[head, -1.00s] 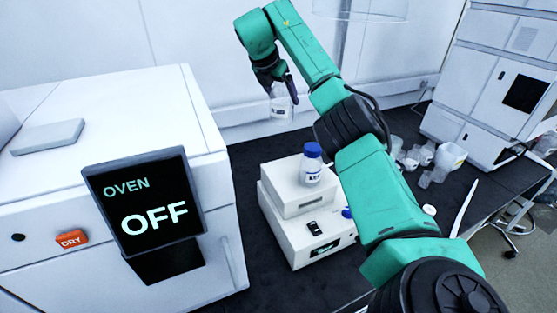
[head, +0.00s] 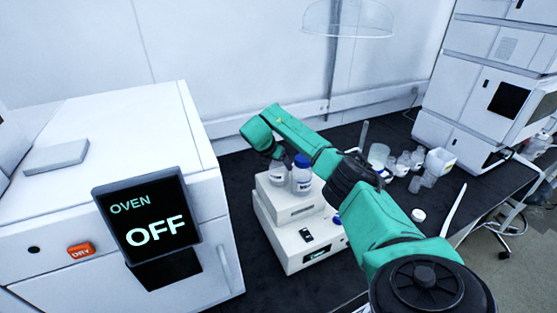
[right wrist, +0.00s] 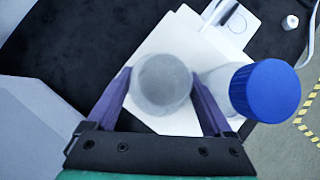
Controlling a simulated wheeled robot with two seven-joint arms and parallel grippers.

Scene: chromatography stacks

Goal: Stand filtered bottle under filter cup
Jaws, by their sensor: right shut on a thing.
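My right gripper (head: 277,158) is shut on an open, clear-and-whitish bottle (head: 277,175). In the right wrist view the same bottle (right wrist: 165,84) sits between the two purple fingers, seen from above. It is low over the top of a stacked white device (head: 290,207); I cannot tell whether it touches. A blue-capped bottle (head: 302,178) stands upright on that device, just right of the held one; it also shows in the right wrist view (right wrist: 266,92). A clear cup-like vessel (head: 379,153) is partly hidden behind my arm; I cannot tell whether it is the filter cup. My left gripper is not in view.
A white oven (head: 120,130) with an OFF screen stands at the left. Several clear vessels and a white container (head: 439,162) stand on the black bench behind my arm. A white cap (head: 419,215) lies nearby. A tall white instrument (head: 480,95) stands at the back right.

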